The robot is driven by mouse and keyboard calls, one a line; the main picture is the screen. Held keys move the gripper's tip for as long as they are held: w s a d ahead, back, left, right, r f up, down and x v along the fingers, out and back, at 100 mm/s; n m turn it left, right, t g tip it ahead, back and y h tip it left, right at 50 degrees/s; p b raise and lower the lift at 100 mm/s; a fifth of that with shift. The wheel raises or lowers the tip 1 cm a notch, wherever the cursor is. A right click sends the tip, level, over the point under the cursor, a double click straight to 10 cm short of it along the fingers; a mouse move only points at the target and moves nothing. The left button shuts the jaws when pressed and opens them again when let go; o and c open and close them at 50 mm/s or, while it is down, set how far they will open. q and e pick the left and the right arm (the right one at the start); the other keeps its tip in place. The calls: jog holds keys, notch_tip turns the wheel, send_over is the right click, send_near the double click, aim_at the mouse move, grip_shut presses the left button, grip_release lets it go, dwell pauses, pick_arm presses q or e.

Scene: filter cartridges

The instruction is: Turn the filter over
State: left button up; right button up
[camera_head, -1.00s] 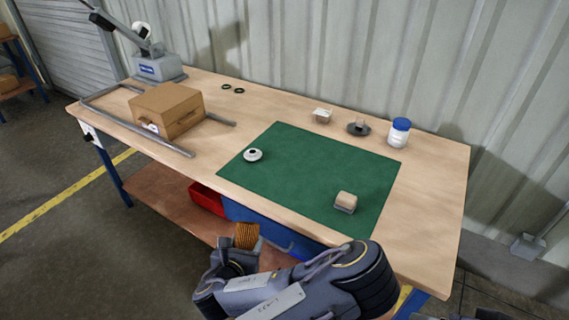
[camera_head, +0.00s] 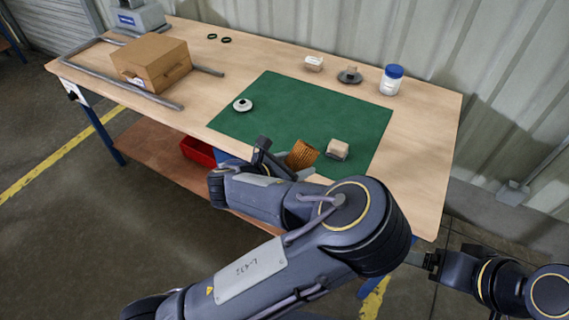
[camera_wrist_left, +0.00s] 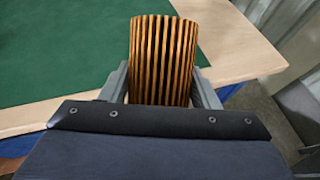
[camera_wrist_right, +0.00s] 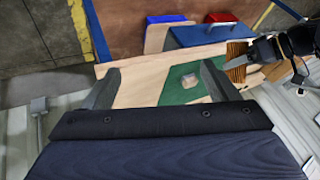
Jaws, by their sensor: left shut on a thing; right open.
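The filter is a ribbed orange-brown cylinder (camera_head: 302,154) near the front edge of the green mat (camera_head: 262,98). My left gripper (camera_head: 282,160) is shut on it. In the left wrist view the filter (camera_wrist_left: 162,58) stands between the two grey fingers, its dark pleats running lengthwise. Its ends cannot be made out clearly. In the head view the filter looks tilted. In the right wrist view the filter (camera_wrist_right: 236,62) shows at the right beside my left gripper. My right gripper (camera_wrist_right: 155,85) is open and empty, apart from the filter.
A white round cap (camera_head: 243,105) and a small beige-grey block (camera_head: 337,149) lie on the mat. A cardboard box (camera_head: 151,62) stands at left inside a grey rail frame. A blue-lidded jar (camera_head: 391,80) and a dark round part (camera_head: 350,76) stand at the back.

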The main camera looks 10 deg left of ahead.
pick_arm(q)
jog(key=shift+d+r, duration=0.1)
pick_arm(e)
jog(key=w+a+r+g, duration=0.1)
jog(key=w+r, duration=0.2)
jog(key=w, duration=0.4)
jog(key=m+h, duration=0.4)
send_over(305, 151)
jog(key=s, duration=0.2)
jog(key=shift+w+a+r, duration=0.15)
jog(key=shift+r, duration=0.05)
jog(key=x, duration=1.1)
jog(key=shift+w+f, duration=0.15)
jog(key=shift+w, duration=0.1)
